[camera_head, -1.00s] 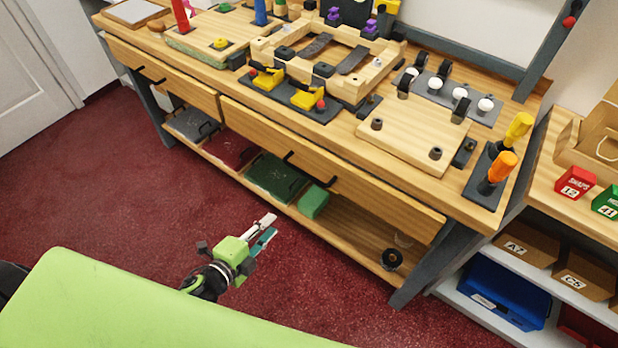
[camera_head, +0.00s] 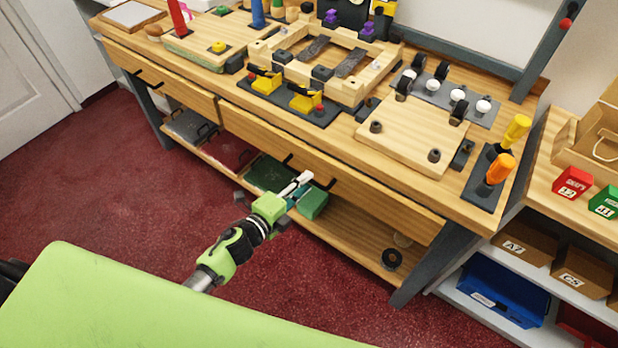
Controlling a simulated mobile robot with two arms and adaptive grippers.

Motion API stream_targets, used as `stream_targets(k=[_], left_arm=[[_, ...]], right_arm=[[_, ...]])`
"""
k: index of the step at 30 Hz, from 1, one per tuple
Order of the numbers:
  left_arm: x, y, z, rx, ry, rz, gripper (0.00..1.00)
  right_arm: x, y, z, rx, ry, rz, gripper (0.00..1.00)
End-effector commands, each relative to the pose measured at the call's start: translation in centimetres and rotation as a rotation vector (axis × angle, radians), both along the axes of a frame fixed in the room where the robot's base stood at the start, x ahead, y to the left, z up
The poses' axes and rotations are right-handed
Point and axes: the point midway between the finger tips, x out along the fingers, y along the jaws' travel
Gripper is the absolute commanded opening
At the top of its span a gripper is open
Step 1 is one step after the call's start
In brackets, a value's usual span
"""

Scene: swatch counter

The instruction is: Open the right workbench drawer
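The workbench's right drawer (camera_head: 385,195) has a long wooden front under the bench top and looks shut. Its dark bar handle (camera_head: 325,180) is partly hidden behind my fingers. My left gripper (camera_head: 299,186), lime green with one whitish and one teal finger, reaches up from the lower left. Its fingertips are in front of the handle's middle, apart from each other, with nothing seen between them. I cannot tell whether they touch the handle. My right gripper is not in view.
The left drawer (camera_head: 165,80) is shut. A lower shelf (camera_head: 345,232) holds trays and a green block (camera_head: 313,203) just behind my gripper. A dark bench leg (camera_head: 435,265) and a side shelf with a blue bin (camera_head: 503,290) stand right. Red floor in front is clear.

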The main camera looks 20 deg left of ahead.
Motion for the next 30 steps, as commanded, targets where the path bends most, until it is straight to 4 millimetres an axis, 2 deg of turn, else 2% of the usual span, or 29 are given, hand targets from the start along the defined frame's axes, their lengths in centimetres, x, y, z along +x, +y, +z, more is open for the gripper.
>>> stream_targets(k=[1,6,17,20,21,30], left_arm=[[0.8,-0.3,-0.1,0.000,-0.001,0.000,0.24],[2.2,-0.8,-0.5,0.000,0.000,0.000,0.24],[2.6,-1.0,-0.6,0.000,0.000,-0.001,0.24],[2.6,-1.0,-0.6,0.000,0.000,0.000,0.04],[2.6,-1.0,-0.6,0.000,0.000,0.000,0.00],[2.5,-0.7,-0.6,0.000,0.001,0.000,0.00]], right_arm=[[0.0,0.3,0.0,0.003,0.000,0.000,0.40],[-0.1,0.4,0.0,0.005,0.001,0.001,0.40],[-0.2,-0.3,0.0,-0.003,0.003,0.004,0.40],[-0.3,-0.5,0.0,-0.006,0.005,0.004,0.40],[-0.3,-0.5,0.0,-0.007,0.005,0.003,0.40],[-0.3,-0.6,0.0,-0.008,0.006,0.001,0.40]])
